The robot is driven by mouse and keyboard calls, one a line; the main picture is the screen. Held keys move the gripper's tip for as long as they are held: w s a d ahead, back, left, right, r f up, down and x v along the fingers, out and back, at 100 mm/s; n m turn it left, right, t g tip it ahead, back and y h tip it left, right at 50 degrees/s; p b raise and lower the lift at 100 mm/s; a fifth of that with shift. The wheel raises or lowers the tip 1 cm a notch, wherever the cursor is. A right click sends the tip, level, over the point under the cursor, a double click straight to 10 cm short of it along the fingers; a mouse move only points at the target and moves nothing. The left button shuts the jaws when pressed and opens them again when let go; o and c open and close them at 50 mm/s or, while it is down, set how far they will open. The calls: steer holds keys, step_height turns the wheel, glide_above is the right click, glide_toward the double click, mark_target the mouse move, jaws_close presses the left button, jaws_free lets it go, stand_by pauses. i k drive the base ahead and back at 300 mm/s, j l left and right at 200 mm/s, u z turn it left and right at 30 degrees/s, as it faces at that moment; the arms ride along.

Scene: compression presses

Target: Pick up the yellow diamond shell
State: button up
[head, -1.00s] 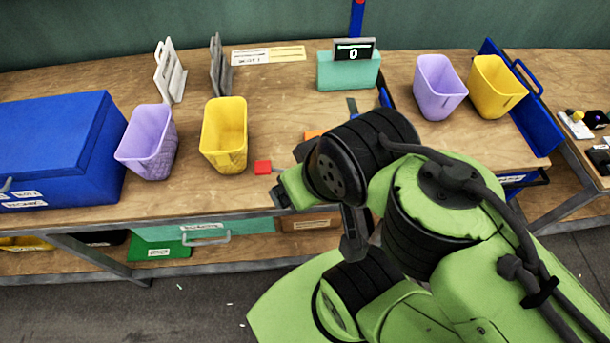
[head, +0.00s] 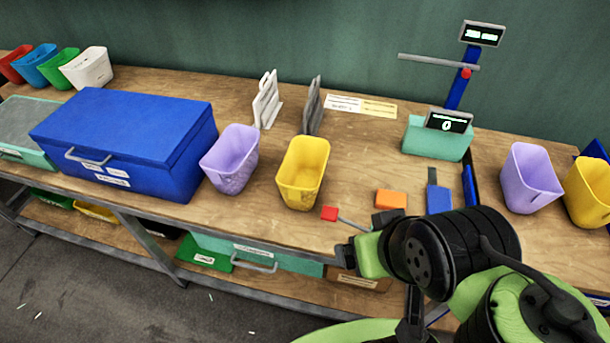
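I do not see a yellow diamond shell in the head view. A yellow bin (head: 303,172) stands near the middle of the bench; its inside looks empty from here. A second yellow bin (head: 588,192) is cut by the right edge.
A blue lidded box (head: 125,140) and a purple bin (head: 231,158) stand left. White and grey racks (head: 266,100) stand behind. An orange block (head: 391,199), a teal scale reading 0 (head: 437,140) and another purple bin (head: 530,178) are right. Bare wood lies mid-bench.

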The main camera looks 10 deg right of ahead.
mark_target(299, 179)
steer(key=z, duration=2.35)
steer(key=u, duration=2.45)
steer(key=i+j, duration=0.1)
steer(key=j, duration=0.25)
steer(key=j+u, duration=0.1)
steer(key=j, duration=0.25)
steer(key=i+j+u, duration=0.1)
steer(key=j, duration=0.2)
steer(key=i, duration=0.05)
